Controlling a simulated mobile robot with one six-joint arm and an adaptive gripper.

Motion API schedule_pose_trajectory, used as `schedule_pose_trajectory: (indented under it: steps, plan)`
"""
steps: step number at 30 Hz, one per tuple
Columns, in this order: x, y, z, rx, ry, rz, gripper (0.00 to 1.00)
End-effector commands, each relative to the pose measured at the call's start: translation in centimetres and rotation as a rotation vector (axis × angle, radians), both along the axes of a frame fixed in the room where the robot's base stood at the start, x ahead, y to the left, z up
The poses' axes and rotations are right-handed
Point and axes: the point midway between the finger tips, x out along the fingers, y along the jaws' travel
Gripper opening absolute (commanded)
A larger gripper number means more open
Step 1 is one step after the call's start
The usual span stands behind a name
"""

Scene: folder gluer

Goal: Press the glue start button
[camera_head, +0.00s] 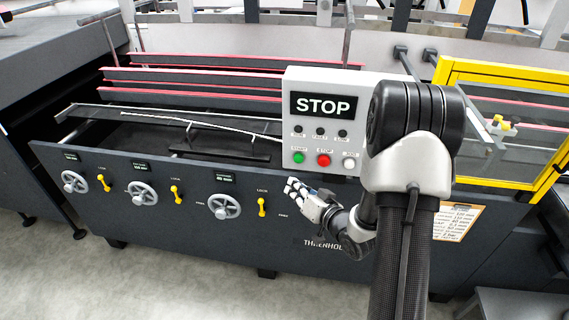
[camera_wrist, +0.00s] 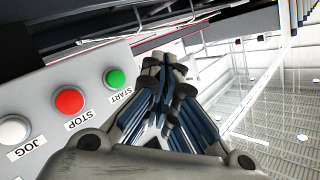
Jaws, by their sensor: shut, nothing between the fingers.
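The green START button (camera_head: 299,158) sits at the lower left of a white control box (camera_head: 295,95). The red STOP button (camera_head: 323,160) and the white JOG button (camera_head: 349,162) are to its right. My gripper (camera_head: 291,187) is shut and empty, just below the green button in the head view. In the wrist view, the green button (camera_wrist: 115,78) is to the left of my shut fingertips (camera_wrist: 164,68), with a gap in the picture. The red button (camera_wrist: 69,101) and white button (camera_wrist: 14,130) lie further left. I cannot tell the fingertips' depth from the panel.
The box's display (camera_head: 323,106) reads STOP. Grey handwheels (camera_head: 142,193) and yellow levers (camera_head: 176,194) line the machine's front panel at left. A yellow-framed guard (camera_head: 500,72) stands at right. A clipboard (camera_head: 458,222) hangs behind my arm. The floor in front is clear.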

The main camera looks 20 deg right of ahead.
Motion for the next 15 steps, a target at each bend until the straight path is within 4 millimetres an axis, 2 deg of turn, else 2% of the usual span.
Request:
schedule_pose_trajectory:
  steps: [1, 4, 15]
  plan:
    - [-0.27, -0.1, -0.65, 0.031, -0.015, 0.0, 0.0]
    - [-0.53, -0.04, -0.91, 0.071, -0.042, 0.004, 0.0]
    - [-0.62, -0.01, -0.85, 0.086, -0.056, 0.007, 0.0]
